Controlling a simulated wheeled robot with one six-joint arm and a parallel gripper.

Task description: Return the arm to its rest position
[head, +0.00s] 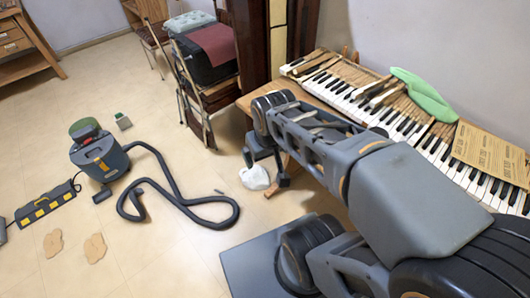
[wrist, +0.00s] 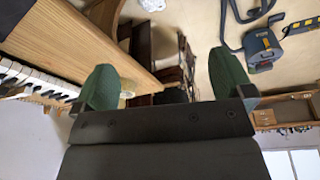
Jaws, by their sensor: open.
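My arm reaches from the lower right of the head view over the table's front edge. My gripper (wrist: 165,82) is open and empty in the wrist view, its two green fingers wide apart with nothing between them. In the head view, the end of my arm hangs beside the wooden table (head: 243,103), over the floor side. The piano keyboard (head: 335,90) lies on the table, with several keys loose or out of line. It also shows at the left edge of the wrist view (wrist: 38,78), apart from the fingers. My arm hides part of the table.
A green cloth-like piece (head: 422,95) and a printed brown sheet (head: 492,155) lie on the keyboard. Stacked chairs (head: 205,80) stand behind.

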